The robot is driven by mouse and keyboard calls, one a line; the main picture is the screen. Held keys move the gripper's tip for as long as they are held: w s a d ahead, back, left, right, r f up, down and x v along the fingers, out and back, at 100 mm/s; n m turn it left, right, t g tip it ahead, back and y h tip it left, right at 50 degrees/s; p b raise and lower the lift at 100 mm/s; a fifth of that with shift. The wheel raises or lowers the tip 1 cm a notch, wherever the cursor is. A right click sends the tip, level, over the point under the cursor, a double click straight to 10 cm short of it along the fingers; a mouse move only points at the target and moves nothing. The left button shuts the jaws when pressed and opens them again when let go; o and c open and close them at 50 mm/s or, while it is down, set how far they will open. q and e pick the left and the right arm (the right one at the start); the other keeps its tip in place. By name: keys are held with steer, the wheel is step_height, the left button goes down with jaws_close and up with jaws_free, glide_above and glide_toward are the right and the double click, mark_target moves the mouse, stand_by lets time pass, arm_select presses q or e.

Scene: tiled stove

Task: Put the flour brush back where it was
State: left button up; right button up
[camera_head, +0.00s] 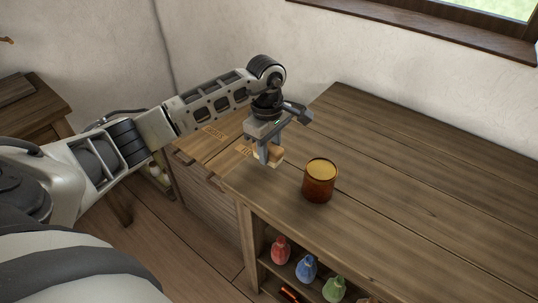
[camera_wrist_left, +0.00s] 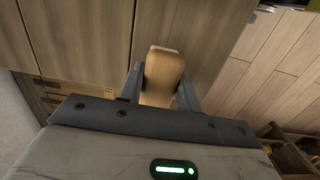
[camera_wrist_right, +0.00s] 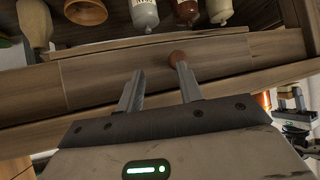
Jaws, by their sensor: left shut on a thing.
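The flour brush has a light wooden block or handle (camera_head: 275,151), which also shows in the left wrist view (camera_wrist_left: 163,75). My left gripper (camera_head: 267,154) is shut on it, pointing down over the left part of the wooden worktop. Whether the brush touches the top I cannot tell; its bristles cannot be made out.
A brown glazed pot (camera_head: 319,182) stands just right of the brush. Red (camera_head: 281,251), blue (camera_head: 306,268) and green (camera_head: 333,289) bottles stand on the shelf below. The worktop (camera_head: 420,190) right of the pot is clear. A window sill (camera_head: 430,30) is above.

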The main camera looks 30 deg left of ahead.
arm_select(q)
steer(key=shift+f+p, duration=0.3)
steer(key=shift+f, duration=1.15)
steer(key=o, duration=1.1)
steer(key=shift+f, duration=0.1)
steer(key=r, duration=0.4)
steer(key=r+b, duration=0.1)
steer(key=r, duration=0.7)
steer(key=shift+a+r, duration=0.15)
steer(key=shift+a, duration=0.2)
steer(key=shift+d, duration=0.1)
